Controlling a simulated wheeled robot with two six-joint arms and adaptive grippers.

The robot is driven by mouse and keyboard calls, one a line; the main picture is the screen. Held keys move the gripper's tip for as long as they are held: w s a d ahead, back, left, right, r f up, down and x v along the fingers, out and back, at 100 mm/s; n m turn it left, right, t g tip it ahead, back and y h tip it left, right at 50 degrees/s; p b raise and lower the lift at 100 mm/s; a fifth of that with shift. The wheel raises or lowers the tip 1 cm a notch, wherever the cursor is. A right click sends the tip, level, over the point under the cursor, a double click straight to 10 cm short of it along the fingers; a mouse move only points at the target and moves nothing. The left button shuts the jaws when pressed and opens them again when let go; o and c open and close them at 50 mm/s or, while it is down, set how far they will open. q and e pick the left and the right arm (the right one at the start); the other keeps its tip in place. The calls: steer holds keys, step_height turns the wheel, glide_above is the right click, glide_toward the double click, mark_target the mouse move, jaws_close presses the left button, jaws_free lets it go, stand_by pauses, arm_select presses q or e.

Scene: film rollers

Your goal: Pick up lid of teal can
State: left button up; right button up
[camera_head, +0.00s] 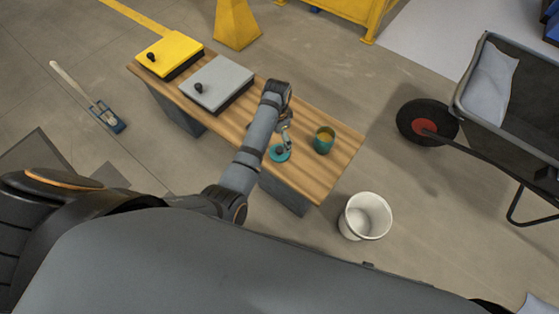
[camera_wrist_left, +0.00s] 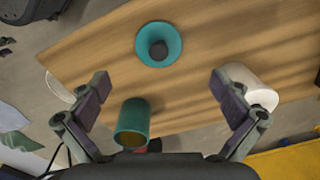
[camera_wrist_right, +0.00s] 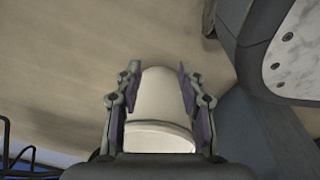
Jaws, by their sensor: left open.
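The teal lid (camera_head: 276,156) with a dark round knob lies flat on the wooden table, near its front edge. In the left wrist view the whole lid (camera_wrist_left: 158,58) and its knob show beyond the fingers. The teal can (camera_head: 321,147) stands open to the right of the lid, with a yellowish inside; it also shows in the left wrist view (camera_wrist_left: 131,126). My left gripper (camera_head: 287,128) is above the table by the lid, open and empty. In the left wrist view its fingers (camera_wrist_left: 163,86) are wide apart. My right gripper (camera_wrist_right: 158,70) is open, apart from the table.
A grey box (camera_head: 226,80) and a yellow box (camera_head: 172,50), each with a dark knob, sit on the table's (camera_head: 330,172) left part. A white bucket (camera_head: 352,222) stands on the floor at front right; it shows beyond my right fingers. A wheelbarrow (camera_head: 462,110) stands right.

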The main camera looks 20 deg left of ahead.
arm_select(q)
steer(key=r, duration=0.1)
steer(key=b, duration=0.2)
glide_above(280, 149)
steer(key=f, duration=0.4)
steer(key=shift+a+f, duration=0.25)
steer(key=shift+f, duration=0.6)
step_height(280, 149, down, 4)
steer(key=shift+d+f+b, duration=0.1)
steer(key=shift+d+b, duration=0.05)
steer(key=shift+b, duration=0.75)
steer(key=shift+f, duration=0.1)
arm_select(e)
steer(key=w+a+r, duration=0.2)
steer(key=w+r, duration=0.3)
steer(key=w, duration=0.2)
steer(key=shift+r, duration=0.15)
arm_select(q)
steer(key=shift+c, duration=0.4)
